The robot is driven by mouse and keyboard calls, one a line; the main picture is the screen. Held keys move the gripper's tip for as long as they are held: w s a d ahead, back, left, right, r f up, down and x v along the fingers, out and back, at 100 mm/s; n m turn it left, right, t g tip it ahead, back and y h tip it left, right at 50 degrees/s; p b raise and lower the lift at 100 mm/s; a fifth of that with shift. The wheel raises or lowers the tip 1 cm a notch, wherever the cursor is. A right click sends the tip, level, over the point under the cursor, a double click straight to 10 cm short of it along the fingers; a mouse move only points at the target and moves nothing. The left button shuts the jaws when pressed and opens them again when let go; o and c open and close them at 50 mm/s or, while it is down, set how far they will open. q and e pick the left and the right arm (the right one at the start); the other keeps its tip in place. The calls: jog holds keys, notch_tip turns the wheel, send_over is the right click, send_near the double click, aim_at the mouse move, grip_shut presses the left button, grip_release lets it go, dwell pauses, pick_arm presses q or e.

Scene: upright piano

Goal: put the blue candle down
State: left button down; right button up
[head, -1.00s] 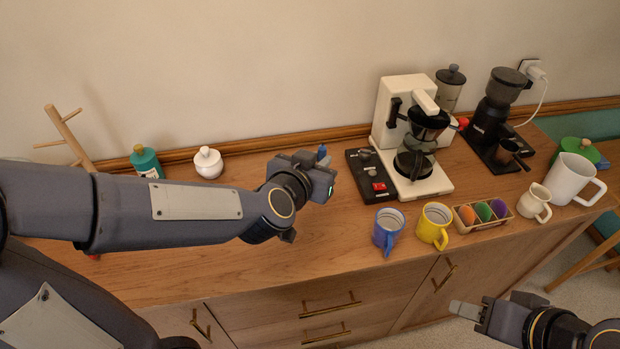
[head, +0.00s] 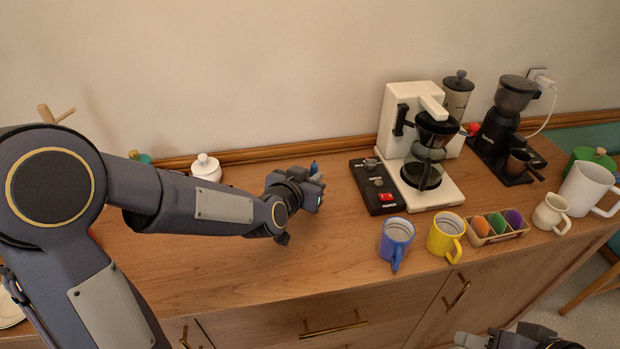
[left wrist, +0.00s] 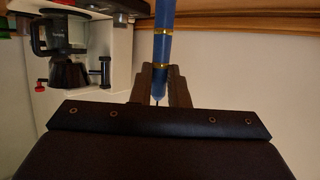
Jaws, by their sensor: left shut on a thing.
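The blue candle (head: 314,167) shows in the head view as a short blue tip above my left gripper (head: 316,186). In the left wrist view the candle (left wrist: 163,45) is a slim blue stick with gold bands. There the fingers of my left gripper (left wrist: 161,88) are shut on it. The gripper is over the wooden cabinet top (head: 290,262), left of the black switch box. The gripper hides the candle's lower part in the head view, so I cannot tell whether it touches the wood. My right gripper (head: 474,340) is partly cut off at the bottom edge.
A black switch box (head: 377,187) and a white coffee maker (head: 446,190) stand right of my left gripper. A blue mug (head: 397,236) and a yellow mug (head: 444,234) are nearer the front. A white lidded pot (head: 206,167) stands behind my arm. The wood in front of the gripper is clear.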

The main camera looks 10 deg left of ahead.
pick_arm(q)
jog(key=shift+f, duration=0.1)
jog(key=c, duration=1.4)
grip_release()
jog(key=s+a+n+g, duration=0.1)
jog(key=s+a+g, duration=0.1)
jog(key=s, duration=0.8)
jog(key=s+a+r+n+g+p, duration=0.1)
jog(key=s+a+n+g, duration=0.1)
jog(key=s, duration=0.8)
jog(key=s+a+r+n+g+p, duration=0.1)
jog(key=s+a+g, duration=0.2)
jog(key=s, duration=0.7)
jog(key=shift+s+a+g+h, duration=0.15)
jog(key=shift+a+g+h, duration=0.2)
jog(key=shift+a, duration=0.7)
